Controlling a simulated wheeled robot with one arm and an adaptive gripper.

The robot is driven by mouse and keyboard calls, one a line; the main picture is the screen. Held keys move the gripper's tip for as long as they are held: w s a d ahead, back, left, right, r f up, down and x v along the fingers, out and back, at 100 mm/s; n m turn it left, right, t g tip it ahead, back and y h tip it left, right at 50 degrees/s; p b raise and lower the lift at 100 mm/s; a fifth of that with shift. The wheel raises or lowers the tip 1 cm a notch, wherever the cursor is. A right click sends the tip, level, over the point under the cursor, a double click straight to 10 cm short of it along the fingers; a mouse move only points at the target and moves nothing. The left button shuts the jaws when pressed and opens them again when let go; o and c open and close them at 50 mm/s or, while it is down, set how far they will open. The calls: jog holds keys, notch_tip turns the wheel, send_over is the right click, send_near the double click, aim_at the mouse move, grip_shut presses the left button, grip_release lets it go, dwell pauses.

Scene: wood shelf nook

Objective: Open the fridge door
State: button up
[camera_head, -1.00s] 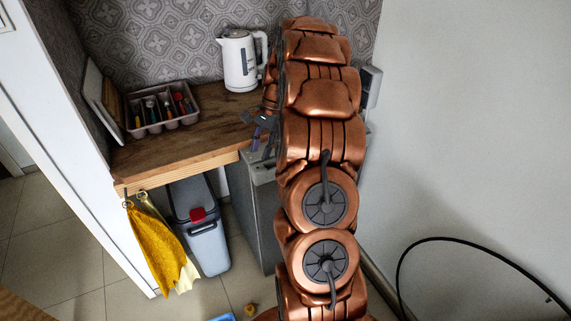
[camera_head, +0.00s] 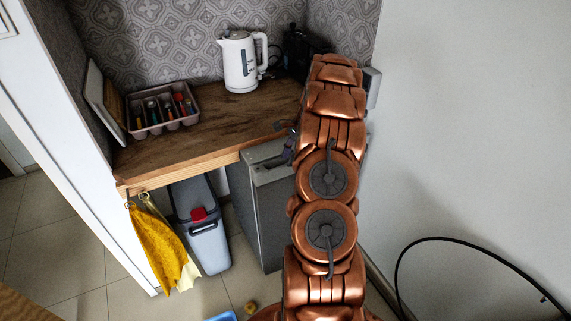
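The fridge (camera_head: 262,215) is a grey box under the right part of the wooden counter, partly hidden behind my copper arm. Its lighter top edge has a dark recess, and the door looks shut as far as it shows. My gripper (camera_head: 288,146) is mostly hidden by my arm. Only small dark parts of it show, at the counter's front edge just above the right end of the fridge's top edge. I cannot tell whether it touches the fridge or whether its fingers are open.
On the wooden counter (camera_head: 190,138) stand a cutlery tray (camera_head: 142,130), a white kettle (camera_head: 240,64) and a dark appliance (camera_head: 300,50). A grey bin (camera_head: 203,235) and yellow cloth (camera_head: 155,240) are left of the fridge. A white wall (camera_head: 480,130) bounds the right.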

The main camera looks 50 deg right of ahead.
aim_at(286, 166)
jog(key=p+x, duration=0.1)
jog(key=x, duration=0.3)
jog(key=shift+a, duration=0.1)
grip_shut()
dwell(0.6)
